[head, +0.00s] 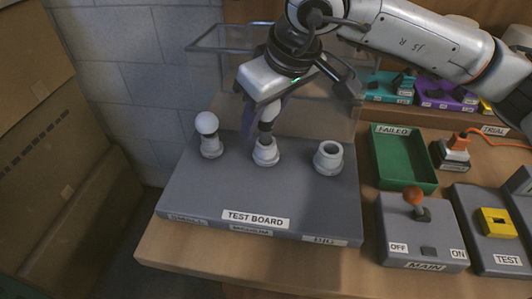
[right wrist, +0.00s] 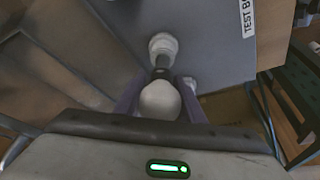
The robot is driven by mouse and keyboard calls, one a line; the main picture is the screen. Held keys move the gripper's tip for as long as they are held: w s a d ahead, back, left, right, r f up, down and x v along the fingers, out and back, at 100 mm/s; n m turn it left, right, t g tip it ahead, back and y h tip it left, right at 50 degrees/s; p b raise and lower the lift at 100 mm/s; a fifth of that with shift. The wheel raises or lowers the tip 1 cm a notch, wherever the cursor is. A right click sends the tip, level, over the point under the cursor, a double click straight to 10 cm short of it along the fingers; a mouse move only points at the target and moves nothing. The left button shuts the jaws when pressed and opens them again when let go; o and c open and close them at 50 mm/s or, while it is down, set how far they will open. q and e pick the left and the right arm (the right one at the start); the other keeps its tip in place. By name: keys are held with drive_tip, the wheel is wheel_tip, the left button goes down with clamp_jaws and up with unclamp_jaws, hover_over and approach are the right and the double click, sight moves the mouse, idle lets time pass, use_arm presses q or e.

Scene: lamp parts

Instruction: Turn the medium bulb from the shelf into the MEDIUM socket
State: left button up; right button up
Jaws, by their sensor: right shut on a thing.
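The grey test board (head: 200,190) carries three pale sockets in a row. The MEDIUM socket (head: 266,156) is in the middle. My right gripper (head: 268,112) is above it, shut on the medium bulb (head: 270,112), a white bulb with a dark base pointing down. In the right wrist view, the bulb (right wrist: 160,100) sits between the two fingers, and its base lines up with the socket (right wrist: 163,44). The base tip is at or just above the socket mouth; I cannot tell whether they touch. The fingers hide part of the bulb. My left gripper is not in view.
A white round bulb (head: 206,123) stands in the left socket. The right socket (head: 328,157), above the BIG label, is empty. A green FAILED tray (head: 405,186) and a MAIN switch box (head: 421,240) are at the right.

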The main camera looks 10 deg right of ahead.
sight(262, 135)
drive_tip(key=shift+f+b, duration=0.5)
drive_tip(key=shift+f, duration=0.3)
drive_tip(key=shift+f+b, duration=0.55)
drive_tip(key=shift+b, duration=0.2)
idle(0.8)
drive_tip(key=shift+o, duration=0.5)
drive_tip(key=shift+c, duration=0.5)
drive_tip(key=shift+s+f+b, duration=0.15)
drive_tip(key=shift+f+b, duration=0.1)
drive_tip(key=shift+b, duration=0.05)
idle(0.5)
drive_tip(key=shift+f+m, duration=0.1)
drive_tip(key=shift+m, duration=0.2)
drive_tip(key=m+h+b, duration=0.1)
drive_tip(key=m, duration=0.1)
drive_tip(key=shift+d+f+m+t+b, duration=0.1)
drive_tip(key=shift+d+m+t+b, duration=0.05)
drive_tip(key=shift+m+t+b, duration=0.2)
drive_tip(key=m, duration=0.1)
drive_tip(key=m+h, duration=0.1)
drive_tip(key=m, duration=0.1)
drive_tip(key=shift+d+m+h+b, duration=0.25)
drive_tip(key=shift+m+h+b, duration=0.05)
drive_tip(key=shift+m+b, duration=0.05)
